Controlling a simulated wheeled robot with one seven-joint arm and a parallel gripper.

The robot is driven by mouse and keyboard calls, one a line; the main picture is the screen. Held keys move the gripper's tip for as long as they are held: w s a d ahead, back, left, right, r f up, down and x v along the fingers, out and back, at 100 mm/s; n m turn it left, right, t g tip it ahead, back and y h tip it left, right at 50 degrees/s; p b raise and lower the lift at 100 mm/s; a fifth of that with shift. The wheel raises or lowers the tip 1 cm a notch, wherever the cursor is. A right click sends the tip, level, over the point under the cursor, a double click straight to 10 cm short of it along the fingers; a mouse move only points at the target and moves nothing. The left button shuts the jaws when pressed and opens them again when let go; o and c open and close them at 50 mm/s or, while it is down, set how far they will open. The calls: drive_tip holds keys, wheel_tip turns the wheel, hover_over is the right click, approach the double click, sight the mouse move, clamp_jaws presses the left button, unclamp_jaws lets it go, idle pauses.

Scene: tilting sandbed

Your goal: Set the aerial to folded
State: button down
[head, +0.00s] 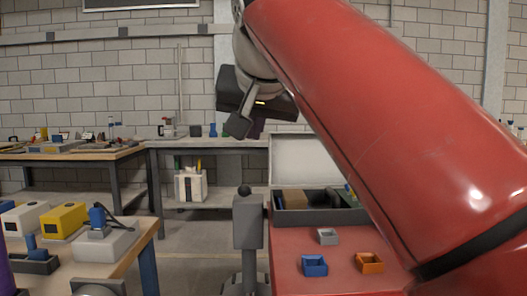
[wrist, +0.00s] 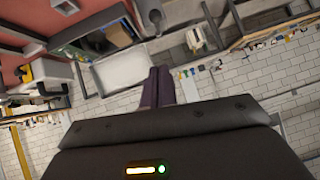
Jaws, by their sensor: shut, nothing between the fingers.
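I cannot pick out the aerial for certain in either view. A thin pale upright rod (head: 180,85) stands against the back wall, above the far bench; I cannot tell what it belongs to. My gripper (head: 257,129) is raised in the upper middle of the head view, in front of the far bench. In the wrist view its purple fingers (wrist: 160,86) are together and empty, apart from any object. My red arm crosses the right side of the head view and hides what lies behind it.
A grey post with a black knob (head: 248,222) stands beside the red table (head: 340,280). That table holds an open case (head: 300,217) and small blue (head: 314,266), orange (head: 370,263) and grey (head: 327,237) bins. White and yellow (head: 62,220) devices stand on the left table.

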drive_tip(key=b, duration=0.2)
hover_over(246, 191)
drive_tip(key=s, duration=0.2)
wheel_tip(246, 191, down, 6)
drive_tip(key=shift+w+d+f+b, duration=0.15)
drive_tip(key=shift+f+b, duration=0.1)
drive_tip(key=shift+f, duration=0.45)
drive_tip(key=shift+w+a+f+b, duration=0.15)
drive_tip(key=shift+f+b, duration=0.1)
drive_tip(key=shift+f, duration=0.4)
drive_tip(key=shift+w+d+f+b, duration=0.15)
drive_tip(key=shift+f+b, duration=0.1)
drive_tip(key=shift+f, duration=0.45)
drive_tip(key=shift+t, duration=0.9)
drive_tip(key=f+b, duration=0.1)
drive_tip(key=b, duration=0.1)
drive_tip(key=s+f+b, duration=0.1)
drive_tip(key=f+b, duration=0.1)
drive_tip(key=b, duration=0.1)
drive_tip(key=f+b, duration=0.1)
drive_tip(key=b, duration=0.1)
drive_tip(key=shift+s+f+b, duration=0.35)
drive_tip(key=shift+b, duration=0.05)
drive_tip(key=shift+r, duration=0.15)
